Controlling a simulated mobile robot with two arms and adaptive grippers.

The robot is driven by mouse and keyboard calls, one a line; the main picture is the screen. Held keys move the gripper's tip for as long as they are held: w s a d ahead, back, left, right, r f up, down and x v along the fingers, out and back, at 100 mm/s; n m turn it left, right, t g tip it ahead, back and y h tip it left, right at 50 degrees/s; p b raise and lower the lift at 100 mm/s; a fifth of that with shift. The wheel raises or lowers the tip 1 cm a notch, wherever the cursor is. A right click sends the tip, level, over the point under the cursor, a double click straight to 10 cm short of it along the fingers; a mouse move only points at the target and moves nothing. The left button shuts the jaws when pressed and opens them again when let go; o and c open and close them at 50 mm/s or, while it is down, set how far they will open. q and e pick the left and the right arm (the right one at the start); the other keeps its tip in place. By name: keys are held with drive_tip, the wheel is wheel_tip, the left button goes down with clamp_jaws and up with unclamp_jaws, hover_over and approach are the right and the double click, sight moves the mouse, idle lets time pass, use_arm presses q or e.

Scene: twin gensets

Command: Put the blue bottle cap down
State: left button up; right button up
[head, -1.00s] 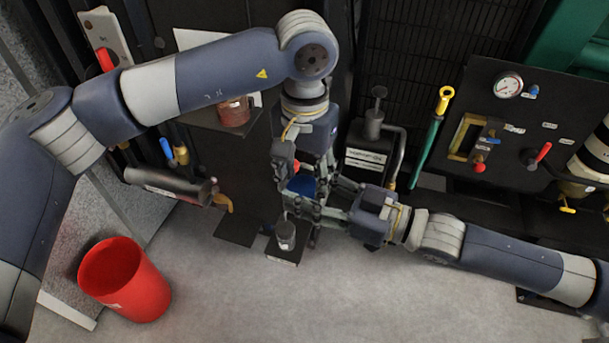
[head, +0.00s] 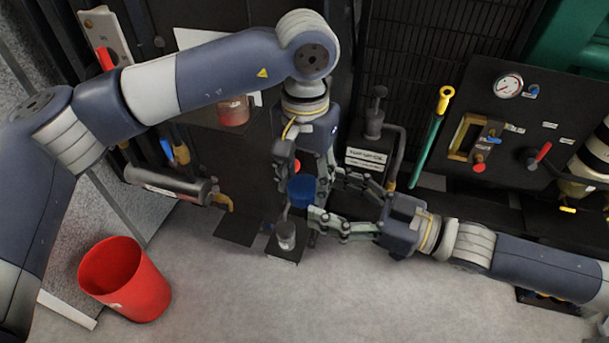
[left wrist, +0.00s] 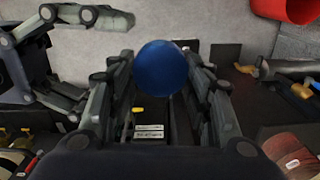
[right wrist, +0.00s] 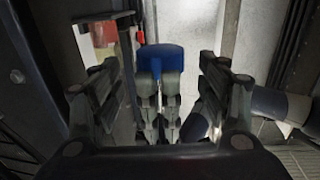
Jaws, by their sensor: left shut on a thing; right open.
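The blue bottle cap (head: 301,191) is held between the fingertips of my left gripper (head: 303,186), which points down. In the left wrist view the cap (left wrist: 162,68) shows as a round blue disc between the two fingers. In the right wrist view the cap (right wrist: 160,59) sits on top of the left fingers. My right gripper (head: 328,200) is open, its fingers to the right of the cap and apart from it. A small grey bottle-like container (head: 286,236) stands on a dark plate just below the cap in the head view.
A red bucket (head: 125,280) stands on the floor at lower left. A dark red cup (head: 233,112) sits on a shelf behind my left arm. A grey cylinder (head: 170,187) lies left of the grippers. A gauge panel (head: 520,130) is at right. The lower middle floor is clear.

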drive_tip(key=v, duration=0.7)
drive_tip(key=w+d+f+m+t+h, duration=0.2)
drive_tip(key=w+d+f+h, duration=0.15)
drive_tip(key=w+f, duration=0.5)
drive_tip(key=w+d+f+m+t+h, duration=0.15)
drive_tip(key=w+d+f+h, duration=0.35)
drive_tip(key=f, duration=0.6)
drive_tip(key=s+d+f+m+h, duration=0.2)
drive_tip(key=d+f, duration=0.1)
drive_tip(key=f, duration=0.7)
drive_tip(key=s+d+f+m+h, duration=0.15)
drive_tip(key=d+f, duration=0.25)
drive_tip(key=f, duration=0.7)
drive_tip(key=s+d+f+m+g+h, duration=0.1)
drive_tip(key=s+f+m+g+h, duration=0.3)
drive_tip(key=s+f, duration=1.2)
drive_tip(key=s+a+f+g, duration=0.2)
drive_tip(key=s+f, duration=0.1)
drive_tip(key=s, duration=0.5)
drive_tip(key=s+a+f+g, duration=0.1)
drive_tip(key=s+f+g, duration=0.1)
drive_tip(key=s, duration=0.7)
drive_tip(key=s+a+f+g, duration=0.2)
drive_tip(key=s+f, duration=0.1)
drive_tip(key=s, duration=0.5)
drive_tip(key=shift+s+a+f+n+g, duration=0.35)
drive_tip(key=shift+s+f+n, duration=0.05)
